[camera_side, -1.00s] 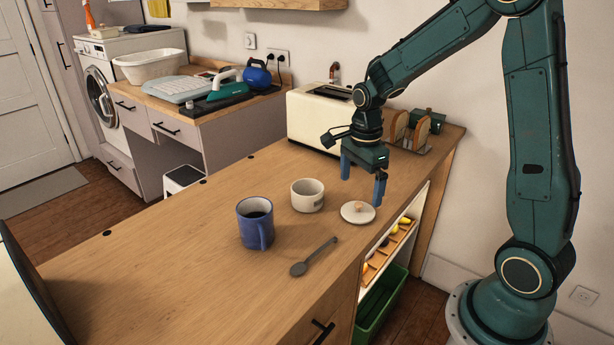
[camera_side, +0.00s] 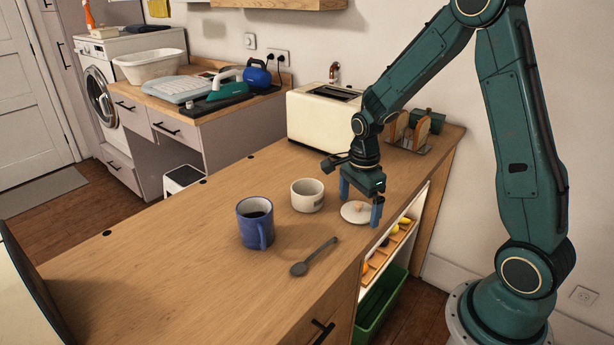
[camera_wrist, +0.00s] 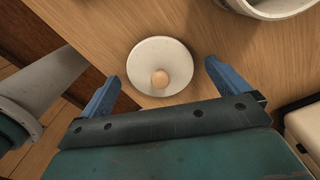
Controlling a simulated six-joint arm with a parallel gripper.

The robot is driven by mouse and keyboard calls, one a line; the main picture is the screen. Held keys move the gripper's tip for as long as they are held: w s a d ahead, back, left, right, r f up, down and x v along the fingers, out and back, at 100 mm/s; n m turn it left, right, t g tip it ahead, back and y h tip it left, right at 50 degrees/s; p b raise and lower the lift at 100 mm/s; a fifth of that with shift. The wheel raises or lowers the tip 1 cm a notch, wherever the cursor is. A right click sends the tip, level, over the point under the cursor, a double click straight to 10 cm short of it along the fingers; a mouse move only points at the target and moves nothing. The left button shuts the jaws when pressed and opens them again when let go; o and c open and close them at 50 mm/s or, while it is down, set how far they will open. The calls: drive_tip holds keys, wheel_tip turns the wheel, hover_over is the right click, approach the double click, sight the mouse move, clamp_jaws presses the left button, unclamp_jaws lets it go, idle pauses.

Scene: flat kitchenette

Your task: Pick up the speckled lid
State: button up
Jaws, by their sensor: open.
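The speckled lid (camera_side: 351,213) is a pale round disc with a small tan knob, lying flat on the wooden counter near its right edge. In the wrist view the lid (camera_wrist: 146,54) shows whole, with its knob at its lower middle. My gripper (camera_side: 361,209) is open and empty, its blue fingers pointing down just above and around the lid; one finger hides part of the lid's right side. In the wrist view the gripper (camera_wrist: 162,76) has its fingers spread wide, one on each side of the lid, with no contact visible.
A pale cup (camera_side: 307,196) stands close to the left of the lid. A blue mug (camera_side: 255,223) with dark contents and a grey spoon (camera_side: 314,258) are further left and in front. A cream toaster (camera_side: 318,118) and a bread rack (camera_side: 409,140) stand behind. The counter's left part is clear.

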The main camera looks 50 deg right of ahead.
sight(358, 203)
drive_tip(key=shift+c, duration=0.4)
drive_tip(key=c, duration=1)
wheel_tip(358, 203, up, 20)
idle(0.4)
drive_tip(key=shift+w, duration=0.1)
idle(0.4)
drive_tip(key=shift+n, duration=0.3)
drive_tip(key=w+a+f, duration=0.1)
drive_tip(key=w+f, duration=0.1)
drive_tip(key=w, duration=0.2)
drive_tip(key=w+a+f, duration=0.2)
drive_tip(key=w+f, duration=0.1)
drive_tip(key=w, duration=0.1)
drive_tip(key=w+a+f, duration=0.1)
drive_tip(key=w+f, duration=0.2)
drive_tip(key=w, duration=0.1)
drive_tip(key=shift+a, duration=0.2)
